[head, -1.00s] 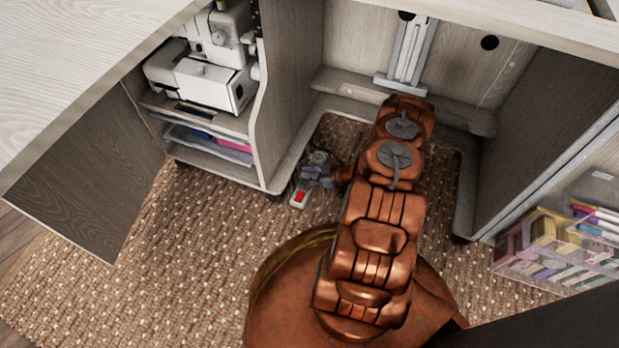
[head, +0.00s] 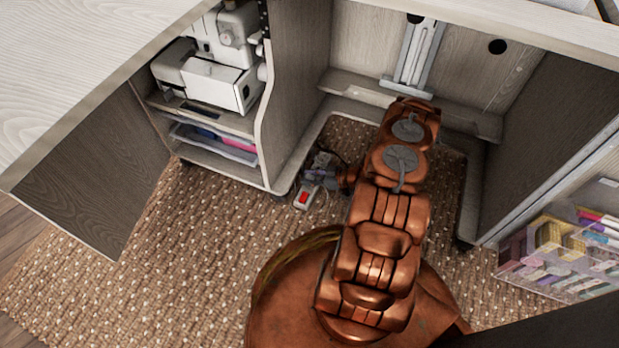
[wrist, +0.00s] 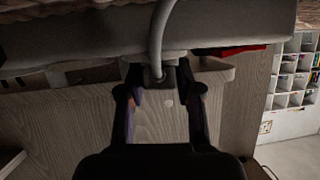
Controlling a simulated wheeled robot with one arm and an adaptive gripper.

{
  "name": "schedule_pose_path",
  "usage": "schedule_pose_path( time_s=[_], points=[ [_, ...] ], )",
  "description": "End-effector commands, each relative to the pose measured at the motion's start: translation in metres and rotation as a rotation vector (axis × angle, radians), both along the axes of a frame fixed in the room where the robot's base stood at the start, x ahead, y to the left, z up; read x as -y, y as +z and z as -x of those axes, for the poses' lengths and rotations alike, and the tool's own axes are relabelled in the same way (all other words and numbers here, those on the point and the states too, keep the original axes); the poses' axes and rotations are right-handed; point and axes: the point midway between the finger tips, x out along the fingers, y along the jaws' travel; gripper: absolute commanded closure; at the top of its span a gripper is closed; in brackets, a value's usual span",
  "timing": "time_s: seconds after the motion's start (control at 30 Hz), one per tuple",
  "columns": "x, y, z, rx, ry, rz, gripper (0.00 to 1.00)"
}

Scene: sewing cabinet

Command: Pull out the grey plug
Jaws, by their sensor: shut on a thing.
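The grey plug (wrist: 158,78) shows in the wrist view between my fingertips, with its grey cable (wrist: 156,32) running up out of the picture. My gripper (wrist: 160,88) is shut on the plug, with one finger on each side. The plug is right against a pale bar, likely the power strip (wrist: 90,38); I cannot tell if it is seated in it. In the head view my gripper (head: 318,174) is low over the rug, behind the white end of the power strip (head: 303,199) with its red switch. The plug is too small to make out there.
The cabinet's left shelf unit (head: 222,120) holds a white sewing machine (head: 215,80) and stands close beside my gripper. An open door (head: 95,170) is at left. A clear bin of craft items (head: 565,245) is at right. The woven rug (head: 190,250) is open at front left.

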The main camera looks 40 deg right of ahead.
Motion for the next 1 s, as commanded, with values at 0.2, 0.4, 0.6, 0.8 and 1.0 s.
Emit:
schedule_pose_path(
  time_s=[0.2, 0.4, 0.6, 0.8, 1.0],
  points=[
    [0.0, 0.0, 0.0, 0.0, 0.0, 0.0, 1.0],
    [0.0, 0.0, 0.0, 0.0, 0.0, 0.0, 1.0],
    [0.0, 0.004, 0.0, 0.0, 0.0, 0.0, 1.0],
    [0.0, 0.01, 0.0, 0.001, 0.0, 0.001, 1.0],
    [0.0, 0.017, 0.0, 0.001, 0.0, 0.001, 1.0]
  ],
)
